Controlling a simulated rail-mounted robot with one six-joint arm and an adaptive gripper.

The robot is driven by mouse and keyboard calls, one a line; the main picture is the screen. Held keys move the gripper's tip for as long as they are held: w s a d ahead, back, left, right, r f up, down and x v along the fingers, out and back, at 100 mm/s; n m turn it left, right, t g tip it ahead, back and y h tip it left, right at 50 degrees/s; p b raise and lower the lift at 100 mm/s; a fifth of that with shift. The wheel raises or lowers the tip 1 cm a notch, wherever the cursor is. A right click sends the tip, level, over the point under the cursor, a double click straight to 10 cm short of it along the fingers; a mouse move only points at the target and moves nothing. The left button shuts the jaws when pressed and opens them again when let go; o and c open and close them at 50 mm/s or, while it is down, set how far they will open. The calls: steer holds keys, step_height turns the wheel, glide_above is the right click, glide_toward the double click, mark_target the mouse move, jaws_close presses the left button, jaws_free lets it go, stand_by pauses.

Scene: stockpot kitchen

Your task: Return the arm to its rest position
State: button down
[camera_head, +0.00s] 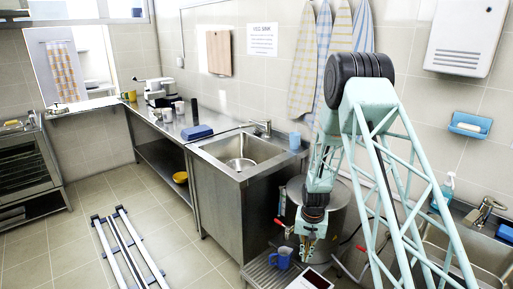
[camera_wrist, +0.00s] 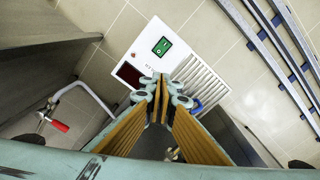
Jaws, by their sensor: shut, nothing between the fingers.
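My teal lattice arm reaches down from the upper right in the head view. My gripper (camera_head: 303,252) hangs low, pointing down in front of the large steel stockpot (camera_head: 338,222), which my arm partly covers. In the wrist view my gripper (camera_wrist: 160,84) shows its brown-padded fingers with the tips together and nothing between them. A blue mug (camera_head: 281,258) stands on the low grate just left of my gripper in the head view. In the wrist view a bit of blue (camera_wrist: 195,104) shows beside the fingers, mostly hidden.
A white box with a dark red display (camera_head: 312,279) sits below my gripper; its green switch (camera_wrist: 162,46) shows in the wrist view. A red-handled tap (camera_head: 282,223) juts near the mug. The sink counter (camera_head: 235,172) stands left. Floor rails (camera_head: 127,248) lie at lower left.

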steer(key=s+r, duration=0.2)
steer(key=r, duration=1)
steer(key=s+r, duration=0.3)
steer(key=r, duration=0.8)
steer(key=s+r+n+t, duration=0.1)
steer(key=s+r, duration=0.5)
steer(key=r, duration=0.3)
steer(key=s+r+t, duration=0.1)
steer(key=s+r, duration=0.5)
steer(key=r, duration=0.4)
steer(key=s+r+n, duration=0.1)
steer(key=s+r, duration=0.4)
steer(key=s, duration=0.3)
steer(key=s+r, duration=0.6)
steer(key=s, duration=0.3)
steer(key=s+r+n+t, duration=0.1)
steer(key=s+r, duration=0.1)
steer(key=s, duration=1.6)
steer(key=shift+s+r, duration=0.15)
steer(key=shift+r, duration=0.15)
